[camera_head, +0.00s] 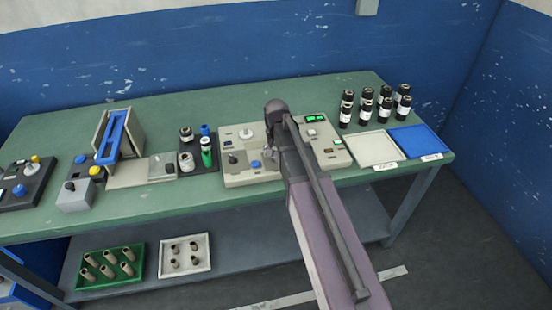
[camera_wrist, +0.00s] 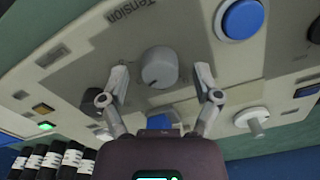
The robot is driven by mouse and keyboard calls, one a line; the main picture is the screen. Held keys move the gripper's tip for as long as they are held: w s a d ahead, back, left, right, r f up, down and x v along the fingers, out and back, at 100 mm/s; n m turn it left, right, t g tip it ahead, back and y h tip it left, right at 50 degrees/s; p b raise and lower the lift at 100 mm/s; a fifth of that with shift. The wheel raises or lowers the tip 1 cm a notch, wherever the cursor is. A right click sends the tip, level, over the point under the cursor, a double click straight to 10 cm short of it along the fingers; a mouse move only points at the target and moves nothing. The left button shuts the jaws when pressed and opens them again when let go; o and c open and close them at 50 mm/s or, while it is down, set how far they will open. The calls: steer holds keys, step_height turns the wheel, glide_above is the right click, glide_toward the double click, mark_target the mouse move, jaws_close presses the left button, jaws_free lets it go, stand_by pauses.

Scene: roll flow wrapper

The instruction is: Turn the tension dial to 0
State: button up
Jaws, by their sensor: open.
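The tension dial (camera_wrist: 159,67) is a round grey knob on the pale control panel, next to the printed word "Tension" in the wrist view. A small dark mark shows near its lower edge there; the scale numbers cannot be read. My gripper (camera_wrist: 160,74) is open, with one finger on each side of the dial. Gaps show between the fingers and the dial, so it does not look gripped. In the head view, the control panel (camera_head: 232,181) sits on the green bench, and my arm hides the dial and the fingertips.
A big blue button (camera_wrist: 239,18) is close beside the dial. A white knob (camera_wrist: 256,118) and green light (camera_wrist: 45,126) are also on the panel. Black rolls (camera_head: 385,103), a white tray (camera_head: 374,150) and a blue tray (camera_head: 417,140) stand to the right on the bench (camera_head: 165,208).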

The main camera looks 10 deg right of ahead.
steer(key=shift+f, duration=0.2)
jaws_close()
stand_by(0.3)
steer(key=shift+n, duration=0.4)
steer(key=n, duration=0.7)
steer(key=shift+n, duration=0.4)
steer(key=n, duration=0.4)
steer(key=shift+n, duration=0.3)
steer(key=n, duration=0.4)
steer(key=shift+n, duration=0.4)
